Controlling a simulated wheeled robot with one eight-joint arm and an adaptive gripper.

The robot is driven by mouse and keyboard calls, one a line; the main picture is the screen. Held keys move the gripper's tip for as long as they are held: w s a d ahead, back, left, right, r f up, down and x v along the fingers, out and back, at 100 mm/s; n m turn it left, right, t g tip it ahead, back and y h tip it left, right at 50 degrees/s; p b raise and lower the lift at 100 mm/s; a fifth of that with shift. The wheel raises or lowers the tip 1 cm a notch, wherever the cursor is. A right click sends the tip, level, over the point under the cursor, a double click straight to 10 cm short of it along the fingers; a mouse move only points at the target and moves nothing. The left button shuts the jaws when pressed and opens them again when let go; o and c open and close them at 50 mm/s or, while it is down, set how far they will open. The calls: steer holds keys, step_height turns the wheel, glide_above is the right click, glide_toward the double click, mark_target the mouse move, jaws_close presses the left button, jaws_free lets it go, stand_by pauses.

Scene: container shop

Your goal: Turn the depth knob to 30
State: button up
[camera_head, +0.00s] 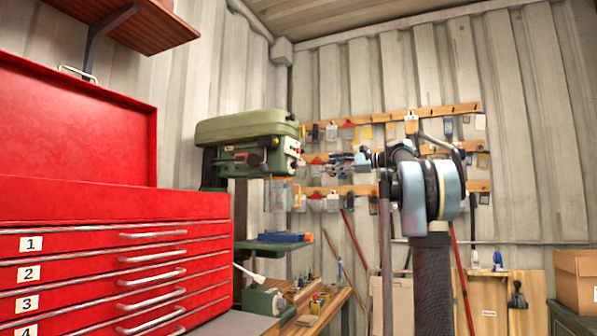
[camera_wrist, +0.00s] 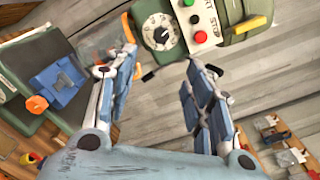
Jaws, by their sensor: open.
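The green drill press (camera_head: 240,130) stands left of centre in the head view, its front facing right toward my gripper. The dial lies beyond the fingertips, apparently untouched. In the head view, my gripper (camera_head: 345,160) is right of the drill press head.
A red button (camera_wrist: 201,37) and a green button (camera_wrist: 194,19) sit right beside the dial. A blue vise (camera_wrist: 62,82) is on the press table. A red tool chest (camera_head: 110,220) fills the left. Tool racks (camera_head: 400,120) hang on the back wall.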

mark_target(297, 166)
steer(key=m, duration=0.4)
steer(key=shift+s+d, duration=0.1)
steer(key=shift+d, duration=0.15)
steer(key=x, duration=1.7)
steer(key=shift+f, duration=0.1)
steer(key=c, duration=1)
